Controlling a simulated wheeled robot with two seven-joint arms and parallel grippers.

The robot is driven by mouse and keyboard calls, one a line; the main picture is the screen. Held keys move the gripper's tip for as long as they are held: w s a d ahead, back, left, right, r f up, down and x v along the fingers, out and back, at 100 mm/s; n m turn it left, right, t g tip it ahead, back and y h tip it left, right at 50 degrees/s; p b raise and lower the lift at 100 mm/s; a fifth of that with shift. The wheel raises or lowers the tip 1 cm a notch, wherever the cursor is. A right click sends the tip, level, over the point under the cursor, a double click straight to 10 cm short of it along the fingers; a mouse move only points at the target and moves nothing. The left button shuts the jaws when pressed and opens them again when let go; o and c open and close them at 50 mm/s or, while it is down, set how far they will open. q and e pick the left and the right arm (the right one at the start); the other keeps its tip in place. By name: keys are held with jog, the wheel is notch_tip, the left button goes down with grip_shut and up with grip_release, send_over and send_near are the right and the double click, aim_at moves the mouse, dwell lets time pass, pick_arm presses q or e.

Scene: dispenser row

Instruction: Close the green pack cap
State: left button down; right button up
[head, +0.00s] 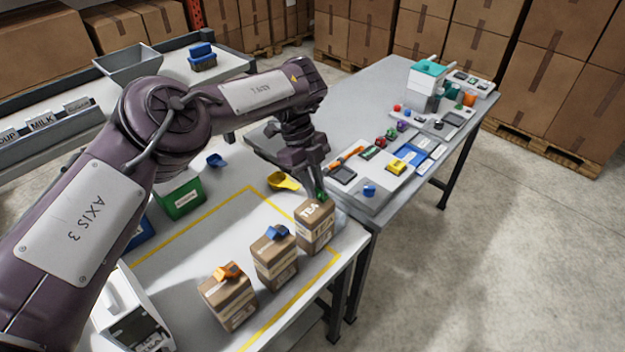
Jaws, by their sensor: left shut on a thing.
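The TEA pack (315,227) is a brown box standing upright at the right end of a row of three packs on the white table. A small green cap (321,196) is at its top, partly hidden by the fingers. My left gripper (320,188) points down over this pack and is shut on the green cap. I cannot tell whether the cap lies flat or stands tilted. My right gripper is not in view.
Packs with a blue cap (277,233) and an orange cap (228,272) stand to the left. A yellow scoop (284,181) and green bin (181,199) are behind. A grey table (376,90) with a board of small parts adjoins at right.

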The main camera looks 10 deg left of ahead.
pick_arm(q)
jog(key=shift+w, duration=0.1)
dwell(0.5)
jog(key=c, duration=1.5)
grip_release()
jog(key=shift+o, duration=0.2)
